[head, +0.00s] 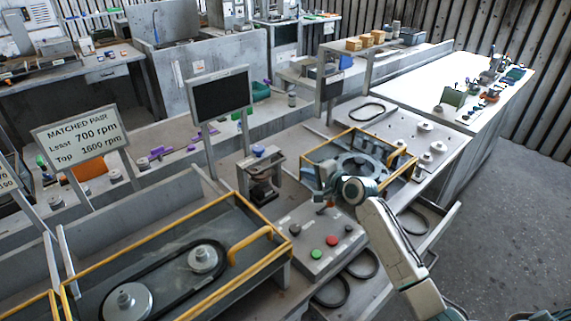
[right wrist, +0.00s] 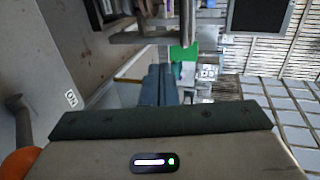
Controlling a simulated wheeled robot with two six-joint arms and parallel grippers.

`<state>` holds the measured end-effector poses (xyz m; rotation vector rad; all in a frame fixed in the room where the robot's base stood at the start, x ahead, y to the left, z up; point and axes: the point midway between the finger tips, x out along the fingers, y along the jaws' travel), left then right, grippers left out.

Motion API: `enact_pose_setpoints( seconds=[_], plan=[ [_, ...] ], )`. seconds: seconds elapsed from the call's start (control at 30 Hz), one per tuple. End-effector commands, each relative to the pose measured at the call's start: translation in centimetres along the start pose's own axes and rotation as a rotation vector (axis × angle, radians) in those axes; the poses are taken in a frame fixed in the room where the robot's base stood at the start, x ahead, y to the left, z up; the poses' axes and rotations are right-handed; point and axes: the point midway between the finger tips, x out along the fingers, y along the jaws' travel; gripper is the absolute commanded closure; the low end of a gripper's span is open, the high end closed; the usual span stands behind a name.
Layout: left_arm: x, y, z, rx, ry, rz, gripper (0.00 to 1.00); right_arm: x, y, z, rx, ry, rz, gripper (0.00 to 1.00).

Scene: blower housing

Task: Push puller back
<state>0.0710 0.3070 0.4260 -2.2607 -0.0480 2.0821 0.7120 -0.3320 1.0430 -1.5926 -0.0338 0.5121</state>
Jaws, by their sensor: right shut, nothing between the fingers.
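A dark metal stand with a block-like top (head: 262,168), which may be the puller, stands left of my right gripper, behind the control box. I cannot tell its parts apart. My right gripper (head: 318,178) is at the end of the pale arm, above the back of the control box and in front of the yellow-railed frame. In the right wrist view its blue-grey fingers (right wrist: 161,72) are together with nothing between them. A grey metal bar (right wrist: 150,37) shows beyond the fingertips; I cannot tell whether they touch. My left gripper is not in view.
The grey control box (head: 315,240) has green and red buttons. A yellow-railed tray (head: 165,235) with a belt and two pulleys lies at left. Another yellow-railed frame (head: 350,130) holds a round housing. A dark monitor (head: 219,97) stands behind. Floor is clear at right.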

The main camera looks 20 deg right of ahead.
Motion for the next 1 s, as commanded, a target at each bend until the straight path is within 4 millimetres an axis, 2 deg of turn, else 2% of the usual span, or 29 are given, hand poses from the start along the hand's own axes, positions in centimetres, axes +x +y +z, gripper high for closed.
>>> enact_pose_setpoints(
  seconds=[0.1,0.2,0.5,0.7,1.0],
  plan=[
    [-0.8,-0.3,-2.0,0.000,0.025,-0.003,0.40,2.6,-0.3,0.1,0.004,-0.001,0.000,1.00],
    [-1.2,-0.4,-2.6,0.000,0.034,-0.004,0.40,4.5,-0.3,0.0,0.005,-0.001,0.000,1.00],
    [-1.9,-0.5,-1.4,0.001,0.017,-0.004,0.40,9.2,-0.1,0.0,0.001,-0.001,0.001,1.00],
    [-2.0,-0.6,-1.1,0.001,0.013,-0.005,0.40,10.4,0.0,-0.1,0.000,0.001,0.001,1.00],
    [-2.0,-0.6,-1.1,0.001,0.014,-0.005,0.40,10.6,0.1,0.0,-0.002,0.000,0.001,1.00]
  ],
)
